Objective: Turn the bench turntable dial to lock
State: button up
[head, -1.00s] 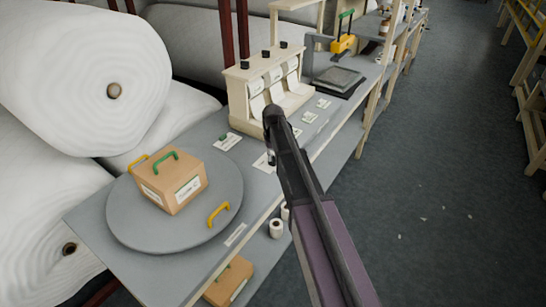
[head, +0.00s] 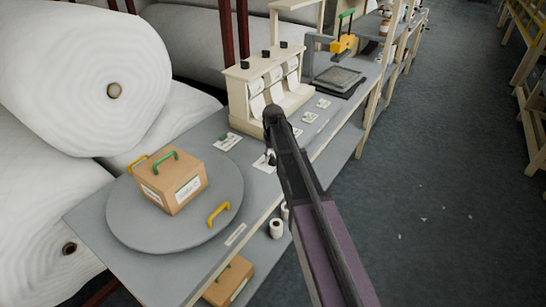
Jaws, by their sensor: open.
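The turntable (head: 125,225) is a round grey disc on the near end of the grey bench. It has a yellow handle (head: 219,213) at its front right rim and another yellow handle (head: 138,162) at its back left, partly behind a box. The cardboard box (head: 172,187) with a green top handle and white labels sits on the disc. No lock marking can be made out. My gripper (head: 270,158) is small and dark at the end of my arm, over the bench to the right of the disc and apart from it. It is open, and nothing shows in it.
Large white wadding rolls (head: 75,80) lie behind and left of the bench. A lower shelf holds small white rolls (head: 276,229) and a box (head: 229,282). Open floor lies at right.

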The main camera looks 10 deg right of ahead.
aim_at(273, 157)
jog(key=n, duration=0.7)
jog(key=shift+n, duration=0.4)
jog(key=n, duration=0.4)
jog(key=shift+n, duration=0.3)
jog(key=n, duration=0.3)
jog(key=shift+r+n, duration=0.1)
jog(key=shift+n, duration=0.3)
notch_tip(273, 157, up, 14)
jog(key=p, duration=1.4)
jog(key=s+f+m+b, duration=0.4)
jog(key=s+m, duration=0.4)
jog(key=s, duration=0.5)
jog(key=s+f+m+b, duration=0.4)
jog(key=s+m, duration=0.5)
jog(key=s, duration=0.4)
jog(key=shift+f+b, duration=0.4)
jog(key=shift+f, duration=0.1)
jog(key=shift+s+d, duration=0.1)
